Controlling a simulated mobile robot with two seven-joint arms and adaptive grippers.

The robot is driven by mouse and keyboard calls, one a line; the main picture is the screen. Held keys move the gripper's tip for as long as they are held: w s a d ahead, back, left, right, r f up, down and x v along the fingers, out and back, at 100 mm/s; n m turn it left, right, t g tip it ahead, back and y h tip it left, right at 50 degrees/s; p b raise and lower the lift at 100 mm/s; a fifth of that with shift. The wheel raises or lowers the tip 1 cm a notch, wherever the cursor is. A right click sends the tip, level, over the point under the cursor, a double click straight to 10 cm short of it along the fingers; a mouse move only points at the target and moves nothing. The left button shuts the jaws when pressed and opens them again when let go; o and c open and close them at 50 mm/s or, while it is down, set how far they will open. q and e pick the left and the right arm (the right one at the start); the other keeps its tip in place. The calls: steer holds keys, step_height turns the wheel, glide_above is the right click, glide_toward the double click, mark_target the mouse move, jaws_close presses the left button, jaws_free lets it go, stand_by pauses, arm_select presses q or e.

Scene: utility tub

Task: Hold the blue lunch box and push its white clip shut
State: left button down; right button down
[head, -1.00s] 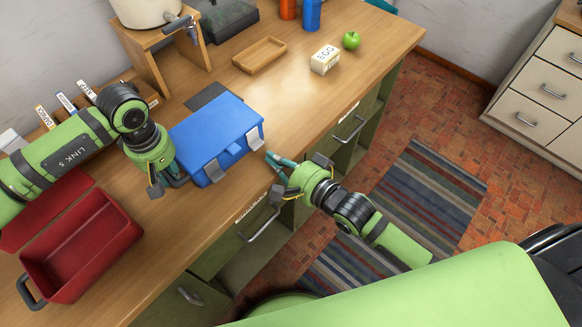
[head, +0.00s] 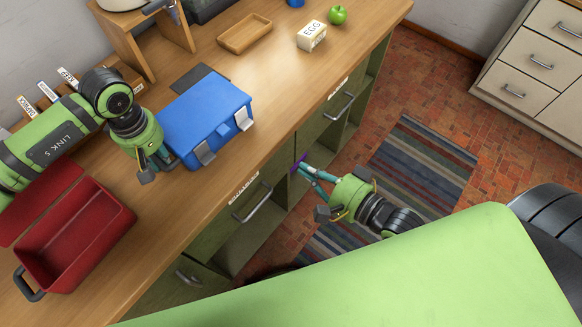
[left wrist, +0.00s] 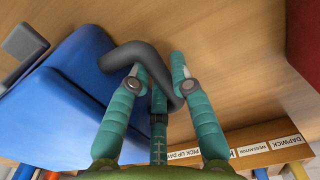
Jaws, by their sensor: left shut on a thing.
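The blue lunch box (head: 203,105) stands on the counter with its lid down. I cannot tell how firmly either clip sits. My left gripper (head: 168,164) is at the box's left end. In the left wrist view its fingers (left wrist: 158,72) are shut on the dark bent handle (left wrist: 135,55) of the lunch box. My right gripper (head: 300,168) is empty-looking, out past the counter's front edge, apart from the box. Its fingertips lie close together, with purple at the tip.
A red open box (head: 68,235) stands on the counter at the left. A dark flat mat (head: 198,78) lies behind the lunch box. The counter right of it is clear.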

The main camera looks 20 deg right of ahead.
arm_select(q)
steer(key=c, duration=1)
jaws_free()
steer(key=shift+c, duration=0.2)
